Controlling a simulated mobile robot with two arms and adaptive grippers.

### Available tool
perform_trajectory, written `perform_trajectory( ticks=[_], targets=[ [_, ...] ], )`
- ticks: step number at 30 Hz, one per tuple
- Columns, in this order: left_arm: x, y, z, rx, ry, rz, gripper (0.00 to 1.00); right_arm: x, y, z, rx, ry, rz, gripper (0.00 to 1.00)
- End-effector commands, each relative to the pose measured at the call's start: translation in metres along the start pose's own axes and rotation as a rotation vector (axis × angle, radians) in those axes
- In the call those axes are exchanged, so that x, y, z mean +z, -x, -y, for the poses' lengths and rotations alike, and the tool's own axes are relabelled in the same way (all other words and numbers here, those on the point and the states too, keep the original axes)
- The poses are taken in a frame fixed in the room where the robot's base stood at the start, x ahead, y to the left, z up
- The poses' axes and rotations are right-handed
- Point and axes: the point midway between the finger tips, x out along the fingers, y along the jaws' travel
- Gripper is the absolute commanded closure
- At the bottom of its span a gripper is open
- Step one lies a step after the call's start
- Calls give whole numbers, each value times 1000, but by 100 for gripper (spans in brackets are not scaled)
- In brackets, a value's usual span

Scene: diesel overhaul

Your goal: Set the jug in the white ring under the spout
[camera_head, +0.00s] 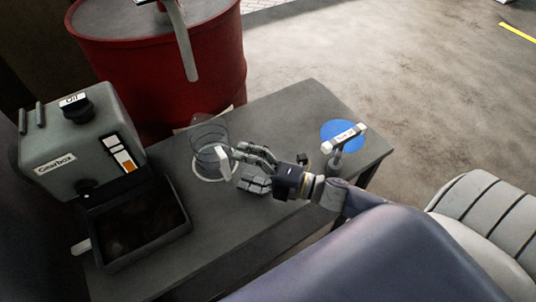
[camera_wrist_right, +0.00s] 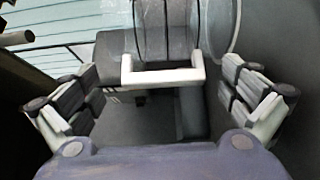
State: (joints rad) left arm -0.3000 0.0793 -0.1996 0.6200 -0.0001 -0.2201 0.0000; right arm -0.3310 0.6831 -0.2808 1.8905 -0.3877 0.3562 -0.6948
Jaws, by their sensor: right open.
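The clear jug (camera_head: 209,134) stands upright on the grey bench, with its white handle (camera_head: 223,164) facing my right gripper. The white ring (camera_head: 213,181) shows on the bench around the foot of the jug. The spout (camera_head: 187,55) hangs from above in front of the red drum, above and behind the jug in the picture. My right gripper (camera_head: 242,168) is open beside the handle. In the right wrist view the handle (camera_wrist_right: 163,77) lies between the spread fingers, apart from both, with the clear jug wall beyond it. My left gripper is not in view.
A grey gearbox (camera_head: 75,140) and a dark tray (camera_head: 135,262) stand at the left. The red drum (camera_head: 150,75) is behind the bench. A blue disc (camera_head: 328,131) and a T-handled tool (camera_head: 345,138) are at the bench's right end. The bench (camera_head: 285,115) between is mostly clear.

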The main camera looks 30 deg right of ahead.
Motion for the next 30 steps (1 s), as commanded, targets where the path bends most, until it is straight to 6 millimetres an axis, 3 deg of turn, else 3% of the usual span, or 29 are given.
perform_trajectory(
  ticks=[9, 15, 30],
  targets=[
    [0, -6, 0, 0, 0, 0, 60, 0, 52, 2, -4, -3, 1, 0],
    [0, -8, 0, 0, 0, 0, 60, 0, 75, 1, -3, -1, 1, 0],
    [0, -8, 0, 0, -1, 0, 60, 0, 86, 0, 0, 0, 0, 0]
  ],
)
